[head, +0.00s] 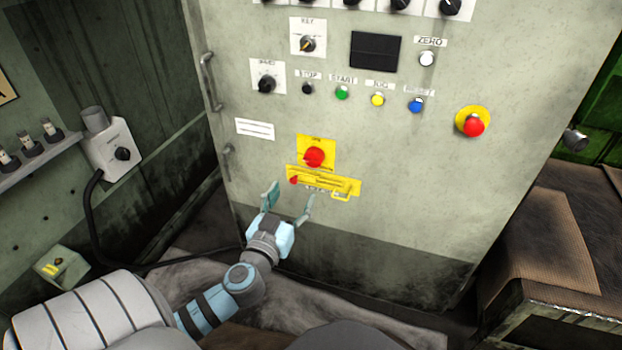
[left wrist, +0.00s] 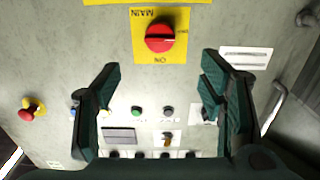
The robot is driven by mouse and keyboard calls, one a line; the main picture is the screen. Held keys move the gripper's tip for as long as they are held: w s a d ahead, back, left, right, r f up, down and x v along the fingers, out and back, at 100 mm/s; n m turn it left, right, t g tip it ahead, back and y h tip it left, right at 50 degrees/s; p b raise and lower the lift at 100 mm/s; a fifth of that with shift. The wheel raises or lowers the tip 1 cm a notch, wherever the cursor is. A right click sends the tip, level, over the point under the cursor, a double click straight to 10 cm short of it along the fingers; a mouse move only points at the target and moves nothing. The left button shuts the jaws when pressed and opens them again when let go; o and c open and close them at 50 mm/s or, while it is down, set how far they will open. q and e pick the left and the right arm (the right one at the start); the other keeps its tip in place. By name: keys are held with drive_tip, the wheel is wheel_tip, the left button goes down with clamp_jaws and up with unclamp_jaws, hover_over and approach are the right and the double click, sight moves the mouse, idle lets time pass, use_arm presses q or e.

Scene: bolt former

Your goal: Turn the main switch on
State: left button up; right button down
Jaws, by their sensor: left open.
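The main switch (head: 314,157) is a red rotary knob on a yellow plate on the cabinet front. In the left wrist view the red knob (left wrist: 161,37) appears upside down, with MAIN and ON lettering on its plate. A yellow latch bar with a red tip (head: 325,182) sits just below the switch in the head view. My left gripper (head: 290,197) is open and empty, below and left of the switch, apart from it. In the left wrist view its fingers (left wrist: 158,88) are spread, with the knob beyond them. My right gripper does not show.
The cabinet (head: 400,200) also carries a red emergency button (head: 473,125), coloured push buttons, a key switch (head: 307,44) and a dark display (head: 375,51). A handle (head: 209,82) is on its left edge. A dark machine bed (head: 560,240) stands at the right.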

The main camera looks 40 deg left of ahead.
sight(311, 162)
use_arm(q)
drive_tip(key=x, duration=1.3)
drive_tip(key=shift+w+a+r, duration=0.1)
drive_tip(key=shift+w, duration=0.1)
drive_tip(key=c, duration=1.2)
